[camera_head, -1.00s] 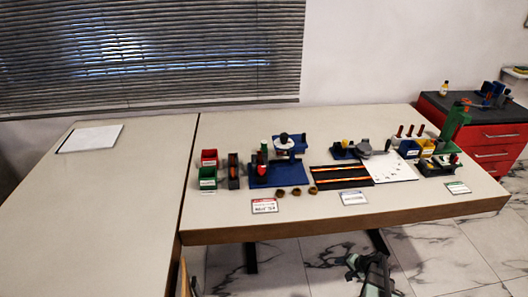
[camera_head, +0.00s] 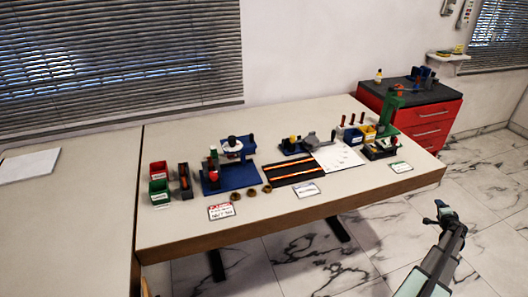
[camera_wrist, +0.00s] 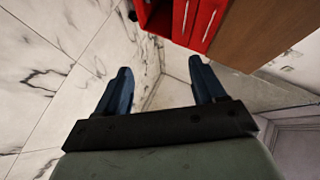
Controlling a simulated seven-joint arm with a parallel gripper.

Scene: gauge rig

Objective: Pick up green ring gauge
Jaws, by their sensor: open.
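I cannot clearly make out a green ring gauge in the head view. My gripper (camera_head: 443,208) is out over the floor, right of the table's front edge and apart from all these pieces. In the wrist view my gripper (camera_wrist: 160,70) is open, with nothing between its two dark blue fingers.
Red (camera_head: 158,169) and green (camera_head: 159,188) bins stand at the left. A black striped mat (camera_head: 292,172) and a white board (camera_head: 338,158) lie mid-table. A green stand (camera_head: 388,110) is at the right. A red cabinet (camera_head: 433,113) stands beyond the table, also in the wrist view (camera_wrist: 200,18).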

